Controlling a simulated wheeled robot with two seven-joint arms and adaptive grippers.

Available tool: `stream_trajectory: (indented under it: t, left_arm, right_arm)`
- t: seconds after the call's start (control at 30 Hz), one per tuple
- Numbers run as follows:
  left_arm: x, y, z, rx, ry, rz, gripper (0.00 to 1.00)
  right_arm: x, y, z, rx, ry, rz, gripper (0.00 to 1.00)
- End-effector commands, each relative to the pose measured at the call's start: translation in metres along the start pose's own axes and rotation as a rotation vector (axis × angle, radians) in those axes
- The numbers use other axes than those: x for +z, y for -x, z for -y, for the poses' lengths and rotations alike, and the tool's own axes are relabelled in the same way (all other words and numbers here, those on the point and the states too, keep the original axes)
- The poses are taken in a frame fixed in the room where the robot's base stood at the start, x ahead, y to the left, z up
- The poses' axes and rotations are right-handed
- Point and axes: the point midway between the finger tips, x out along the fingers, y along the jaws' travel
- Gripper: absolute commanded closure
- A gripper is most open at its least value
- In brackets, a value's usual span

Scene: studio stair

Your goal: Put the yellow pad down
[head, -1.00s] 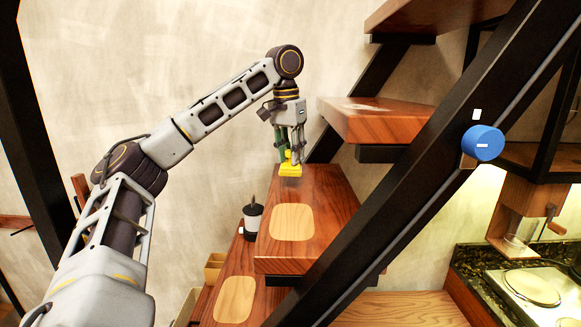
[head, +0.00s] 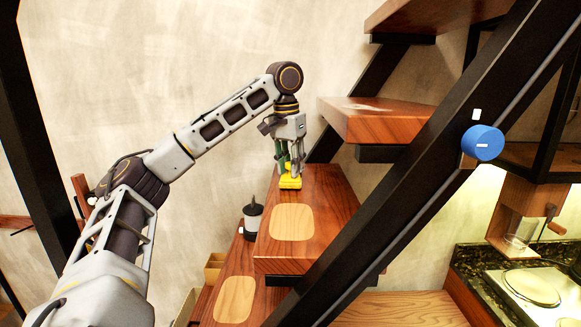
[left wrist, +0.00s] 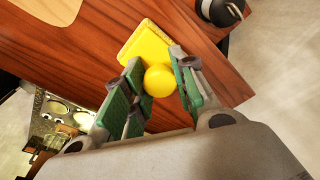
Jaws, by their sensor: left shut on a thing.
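The yellow pad (head: 290,184) is at the far end of a wooden stair tread (head: 325,207). My left gripper (head: 290,170) points down above it and is shut on the pad's round yellow knob. In the left wrist view the knob (left wrist: 159,80) sits between the green-lined fingers, and the flat pad (left wrist: 147,48) shows beyond it over the wood. The pad is at or very near the tread surface; I cannot tell whether it touches. My right gripper is in neither view.
A pale rounded patch (head: 292,222) lies on the same tread, nearer me. A dark-and-white canister (head: 252,220) stands on the lower tread to the left. A higher tread (head: 375,122) and a black diagonal stair beam (head: 420,150) are to the right.

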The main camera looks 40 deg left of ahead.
Motion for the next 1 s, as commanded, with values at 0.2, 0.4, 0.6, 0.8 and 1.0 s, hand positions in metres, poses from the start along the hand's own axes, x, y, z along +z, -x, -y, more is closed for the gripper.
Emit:
stream_trajectory:
  t: [0.2,0.4,0.6,0.8,1.0]
  left_arm:
    - [0.0008,-0.0046,0.0008,-0.001,0.002,-0.002,0.92]
    - [0.0008,-0.0049,0.0007,-0.001,0.002,-0.002,0.92]
    - [0.001,-0.0063,0.0007,-0.001,0.002,-0.001,0.92]
    - [0.0011,-0.0075,0.0007,-0.001,0.002,-0.001,0.58]
    - [0.0011,-0.0073,0.0006,0.0,0.002,-0.001,0.51]
  right_arm:
    - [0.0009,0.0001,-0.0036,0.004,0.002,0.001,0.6]
    - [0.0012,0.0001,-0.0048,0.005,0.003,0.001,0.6]
    - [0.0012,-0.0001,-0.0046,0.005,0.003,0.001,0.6]
    - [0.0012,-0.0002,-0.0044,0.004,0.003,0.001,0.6]
    - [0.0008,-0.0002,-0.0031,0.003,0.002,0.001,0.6]
